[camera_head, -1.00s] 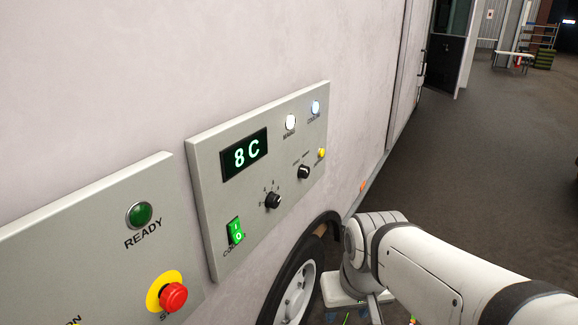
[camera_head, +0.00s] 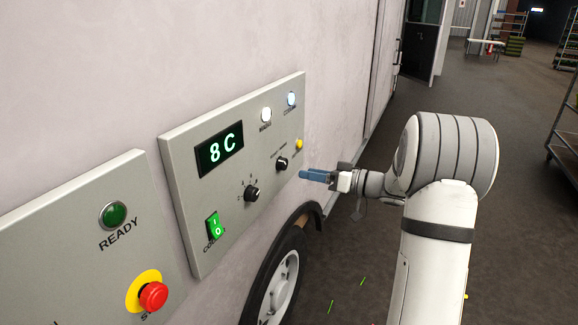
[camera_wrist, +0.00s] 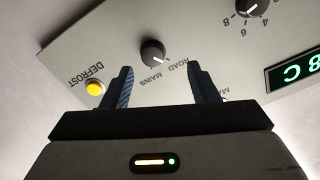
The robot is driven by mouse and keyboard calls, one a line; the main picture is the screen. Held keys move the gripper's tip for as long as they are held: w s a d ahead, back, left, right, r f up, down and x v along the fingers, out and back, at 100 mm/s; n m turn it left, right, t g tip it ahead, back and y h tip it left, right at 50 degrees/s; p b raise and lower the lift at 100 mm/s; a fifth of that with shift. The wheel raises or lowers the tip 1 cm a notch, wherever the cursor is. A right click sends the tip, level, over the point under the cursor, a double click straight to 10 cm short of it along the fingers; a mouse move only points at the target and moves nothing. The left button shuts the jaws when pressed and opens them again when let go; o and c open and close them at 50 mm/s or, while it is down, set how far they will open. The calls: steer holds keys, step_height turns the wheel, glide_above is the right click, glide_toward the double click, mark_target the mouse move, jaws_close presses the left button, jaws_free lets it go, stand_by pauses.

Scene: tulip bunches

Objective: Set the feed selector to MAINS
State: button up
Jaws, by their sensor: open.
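The feed selector is a small black knob (camera_head: 282,163) on the right part of the grey control panel (camera_head: 180,225). In the wrist view the knob (camera_wrist: 152,50) appears beyond the gap between my fingers, with the ROAD and MAINS labels near it. Its white mark points down and right in that view, seemingly towards ROAD. My gripper (camera_head: 304,175) is in front of the panel, just right of and slightly below the knob in the head view. Its blue fingers are spread and empty in the wrist view (camera_wrist: 160,70), apart from the knob.
A larger numbered dial (camera_head: 251,193), a green rocker switch (camera_head: 214,226), a yellow DEFROST button (camera_wrist: 94,88) and an 8 C display (camera_head: 219,149) share the panel. A red stop button (camera_head: 153,296) is on the left panel. A wheel (camera_head: 280,285) is below.

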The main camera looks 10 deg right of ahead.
mark_target(286, 165)
steer(key=shift+t, duration=0.4)
steer(key=x, duration=0.2)
steer(key=p+x, duration=0.1)
steer(key=x, duration=0.2)
steer(key=w+p+x, duration=0.1)
steer(key=x, duration=0.1)
steer(key=shift+w+d, duration=0.15)
steer(key=shift+d, duration=0.05)
steer(key=shift+c, duration=0.2)
steer(key=c, duration=0.9)
